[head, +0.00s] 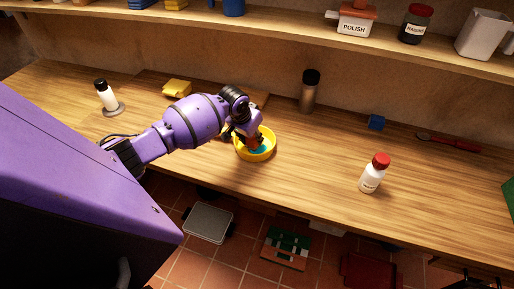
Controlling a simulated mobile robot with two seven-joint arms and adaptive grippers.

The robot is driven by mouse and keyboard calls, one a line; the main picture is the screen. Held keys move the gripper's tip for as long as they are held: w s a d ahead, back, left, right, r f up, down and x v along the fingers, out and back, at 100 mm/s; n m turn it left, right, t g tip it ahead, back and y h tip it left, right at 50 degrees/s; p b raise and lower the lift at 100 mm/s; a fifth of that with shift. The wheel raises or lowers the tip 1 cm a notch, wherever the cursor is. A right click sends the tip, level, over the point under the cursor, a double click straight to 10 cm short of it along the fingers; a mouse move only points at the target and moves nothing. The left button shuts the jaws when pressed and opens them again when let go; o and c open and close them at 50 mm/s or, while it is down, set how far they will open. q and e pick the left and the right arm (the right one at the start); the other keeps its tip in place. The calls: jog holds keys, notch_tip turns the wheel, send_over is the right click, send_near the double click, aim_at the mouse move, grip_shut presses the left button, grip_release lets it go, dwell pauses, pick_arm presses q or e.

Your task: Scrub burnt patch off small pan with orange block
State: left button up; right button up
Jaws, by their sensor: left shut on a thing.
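A small round yellow pan (256,155) with a blue-green inside stands on the wooden counter, left of the middle in the head view. My left gripper (250,134) reaches down over it from the upper left. It is shut on the orange block (253,141), of which a small reddish-orange part shows at the pan's inside. I cannot tell whether the block touches the pan's bottom. The gripper and block cover part of the inside, and I cannot make out a burnt patch. My right gripper is not in view.
A dark-capped bottle (309,94) stands behind, right of the pan. A red-capped white bottle (373,174) stands to the right. A yellow object (177,88) and a black-capped white bottle (106,95) are at the left. The counter (310,150) is clear between pan and red-capped bottle.

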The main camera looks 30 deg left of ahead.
pick_arm(q)
jog(key=shift+a+f, duration=0.1)
jog(key=shift+f, duration=0.05)
dwell(0.4)
jog(key=shift+r, duration=0.25)
jog(key=shift+f, duration=0.1)
jog(key=shift+f, duration=0.15)
jog(key=shift+w+d+r, duration=0.1)
jog(key=shift+w+d, duration=0.15)
jog(key=shift+d, duration=0.65)
jog(key=shift+w+d+r, duration=0.1)
jog(key=shift+w+d, duration=0.1)
jog(key=shift+d, duration=0.7)
jog(key=shift+f, duration=0.2)
